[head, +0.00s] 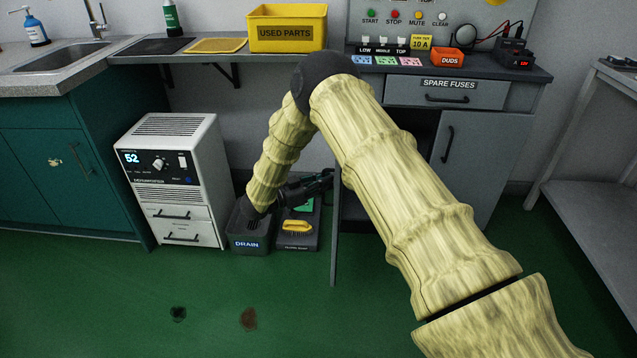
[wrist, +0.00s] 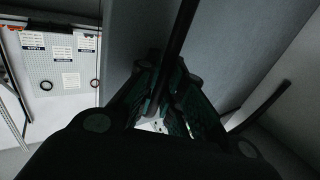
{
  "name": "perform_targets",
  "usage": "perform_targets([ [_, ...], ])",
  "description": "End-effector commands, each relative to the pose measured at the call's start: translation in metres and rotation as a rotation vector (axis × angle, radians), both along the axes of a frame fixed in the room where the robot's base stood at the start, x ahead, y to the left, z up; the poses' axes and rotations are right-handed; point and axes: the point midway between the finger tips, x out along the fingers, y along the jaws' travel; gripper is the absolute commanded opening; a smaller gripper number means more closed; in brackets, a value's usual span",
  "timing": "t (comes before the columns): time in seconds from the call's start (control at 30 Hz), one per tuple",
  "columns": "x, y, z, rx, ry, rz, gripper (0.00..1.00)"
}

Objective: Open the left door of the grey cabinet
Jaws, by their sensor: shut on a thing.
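The grey cabinet (head: 515,150) stands under the test panel, with a spare fuses drawer on top and a right door (head: 478,165) that is closed. Its left door (head: 334,245) shows nearly edge-on, swung out from the front. A dark opening shows beside it, partly hidden by my arm. My gripper (head: 322,182) is at the left door's handle. In the wrist view my gripper (wrist: 165,108) is shut on the dark bar handle (wrist: 182,35). Another dark handle (wrist: 262,104) shows at the right there.
A white dehumidifier (head: 175,180), a drain bin (head: 250,236) and a dark tray with a yellow-handled brush (head: 297,226) stand left of the door. A metal table (head: 600,205) stands at the right. The green floor in front is clear except for two dark stains.

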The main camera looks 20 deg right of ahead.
Motion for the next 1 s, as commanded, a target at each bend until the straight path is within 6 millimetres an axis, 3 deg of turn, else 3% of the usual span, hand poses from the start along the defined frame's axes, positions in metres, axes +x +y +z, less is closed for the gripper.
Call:
perform_targets([
  [0.43, -0.0007, 0.0016, -0.0018, 0.002, 0.005, -0.01, 0.0],
  [0.47, -0.0008, 0.0018, -0.0018, 0.002, 0.005, -0.009, 0.15],
  [0.57, -0.0003, 0.0017, -0.0014, 0.002, 0.004, -0.009, 0.32],
  [1.0, -0.0005, 0.007, -0.0005, 0.001, 0.001, -0.009, 0.32],
])
